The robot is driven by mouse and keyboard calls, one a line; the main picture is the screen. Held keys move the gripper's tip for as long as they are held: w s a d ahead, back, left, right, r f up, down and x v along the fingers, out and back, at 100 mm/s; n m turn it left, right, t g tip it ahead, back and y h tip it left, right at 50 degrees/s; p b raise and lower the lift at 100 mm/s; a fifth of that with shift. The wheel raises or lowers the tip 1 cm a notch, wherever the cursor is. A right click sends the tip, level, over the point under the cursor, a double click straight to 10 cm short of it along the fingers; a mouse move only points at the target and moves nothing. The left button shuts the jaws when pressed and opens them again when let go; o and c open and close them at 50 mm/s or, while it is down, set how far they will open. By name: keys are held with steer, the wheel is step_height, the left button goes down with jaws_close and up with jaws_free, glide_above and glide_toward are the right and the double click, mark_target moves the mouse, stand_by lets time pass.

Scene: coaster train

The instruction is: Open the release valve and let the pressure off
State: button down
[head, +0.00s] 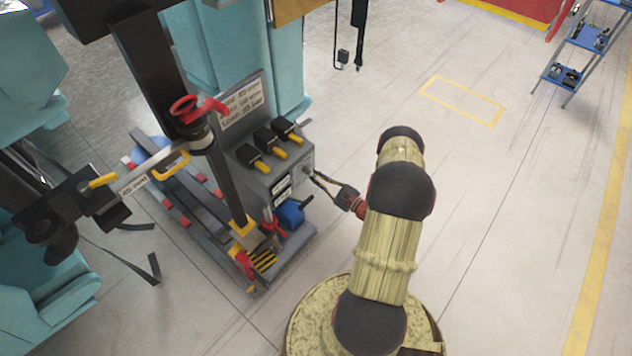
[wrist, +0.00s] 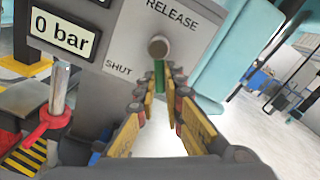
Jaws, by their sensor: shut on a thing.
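The release valve shows in the wrist view as a round grey hub (wrist: 158,47) on a grey panel (wrist: 190,50). The panel reads RELEASE above the hub and SHUT at lower left. A green handle (wrist: 159,74) hangs down from the hub. My gripper (wrist: 160,82) is shut on this handle, one finger on each side. A display (wrist: 62,34) left of the valve reads 0 bar. In the head view my gripper (head: 315,179) reaches the right side of the grey control box (head: 301,158); the green handle cannot be made out there.
The box carries several black switches with yellow tips (head: 268,140). A red handle (wrist: 45,125) on a metal rod stands left of the valve. A dark post (head: 222,175) with a red clamp (head: 190,108) rises beside the box. The floor (head: 500,190) to the right is clear.

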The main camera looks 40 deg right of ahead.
steer(key=shift+d+r+n+b, duration=0.15)
steer(key=shift+d+r+n, duration=0.1)
steer(key=shift+n, duration=0.6)
steer(key=shift+d+r+n+b, duration=0.1)
steer(key=shift+d+n+b, duration=0.1)
steer(key=shift+n, duration=0.65)
steer(key=c, duration=1.9)
jaws_free()
steer(key=s+d, duration=0.1)
steer(key=s, duration=1.1)
